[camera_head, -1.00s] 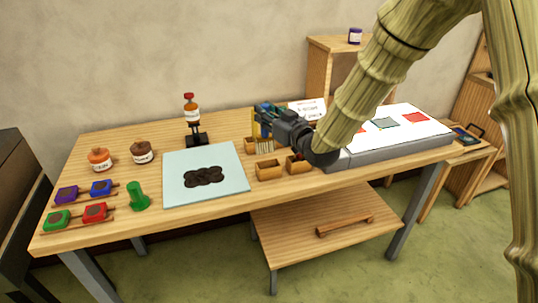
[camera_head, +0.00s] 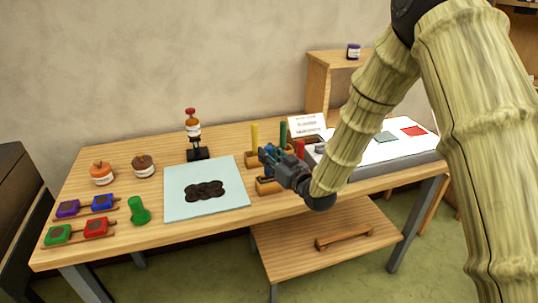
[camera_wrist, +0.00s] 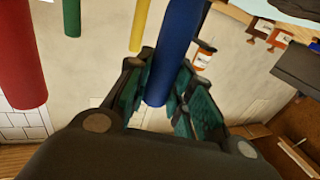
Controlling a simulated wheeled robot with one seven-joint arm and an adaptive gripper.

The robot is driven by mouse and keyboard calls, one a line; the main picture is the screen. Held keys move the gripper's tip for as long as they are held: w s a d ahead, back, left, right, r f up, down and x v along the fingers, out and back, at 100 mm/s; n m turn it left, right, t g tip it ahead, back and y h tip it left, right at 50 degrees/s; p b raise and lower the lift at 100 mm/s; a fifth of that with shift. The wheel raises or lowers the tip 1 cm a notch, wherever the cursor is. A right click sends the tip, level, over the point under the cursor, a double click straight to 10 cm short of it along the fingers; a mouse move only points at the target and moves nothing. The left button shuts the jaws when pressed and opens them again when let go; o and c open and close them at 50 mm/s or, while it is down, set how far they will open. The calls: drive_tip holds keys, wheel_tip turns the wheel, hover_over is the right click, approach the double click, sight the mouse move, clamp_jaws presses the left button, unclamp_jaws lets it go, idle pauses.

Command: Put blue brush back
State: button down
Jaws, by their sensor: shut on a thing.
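My gripper (camera_head: 268,156) is shut on the blue brush, whose blue handle (camera_wrist: 172,50) runs between the fingers in the wrist view. In the head view the gripper is over the front of the small wooden holders, with a bit of blue (camera_head: 269,149) at its fingers. A front wooden holder (camera_head: 265,186) shows just below the gripper. The brush's lower end is hidden, so I cannot tell whether it is in the holder. A yellow handle (camera_head: 255,135), a green handle (camera_head: 283,132) and a red handle (camera_head: 300,148) stand upright close by.
A pale blue mat (camera_head: 232,200) with a dark patch lies left of the holders. A white-topped light panel (camera_head: 400,151) is at the right. A sign card (camera_head: 307,124) stands behind. A bottle on a stand (camera_head: 193,130) is at the back.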

drive_tip(key=shift+f, duration=0.15)
drive_tip(key=c, duration=1.3)
unclamp_jaws()
drive_tip(key=shift+o, duration=0.2)
drive_tip(key=shift+r, duration=0.3)
drive_tip(key=b+v, duration=0.2)
drive_tip(key=v, duration=1)
drive_tip(key=shift+f, duration=0.2)
drive_tip(key=shift+s, duration=0.1)
